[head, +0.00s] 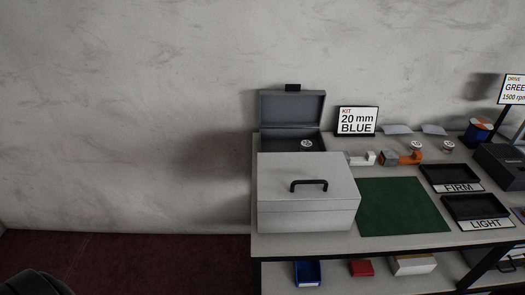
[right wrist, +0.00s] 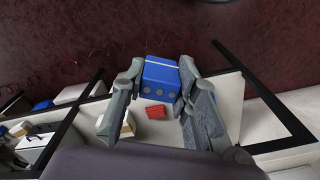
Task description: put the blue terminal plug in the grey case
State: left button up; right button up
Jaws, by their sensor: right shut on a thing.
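In the right wrist view a blue block with a white stripe and several round grey dots, which looks like the blue terminal plug (right wrist: 160,75), sits between the fingers of my right gripper (right wrist: 159,76). The gripper is shut on it, over the dark red floor and the table's lower shelf. In the head view an open grey case (head: 292,108) stands at the back left of the table, its lid raised. A closed lighter grey box (head: 308,205) with a black handle stands in front of it and hides its lower front. My left gripper is not in view.
A green mat (head: 400,207) lies right of the closed box. Black trays marked FIRM (head: 450,178) and LIGHT (head: 475,207) stand further right. A sign reads 20 mm BLUE (head: 357,121).

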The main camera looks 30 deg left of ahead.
aim_at(279, 151)
jog(key=j+z, duration=0.1)
jog(key=j, duration=0.65)
jog(key=k+j, duration=0.1)
jog(key=j, duration=0.65)
jog(key=j+z, duration=0.15)
jog(key=j, duration=0.65)
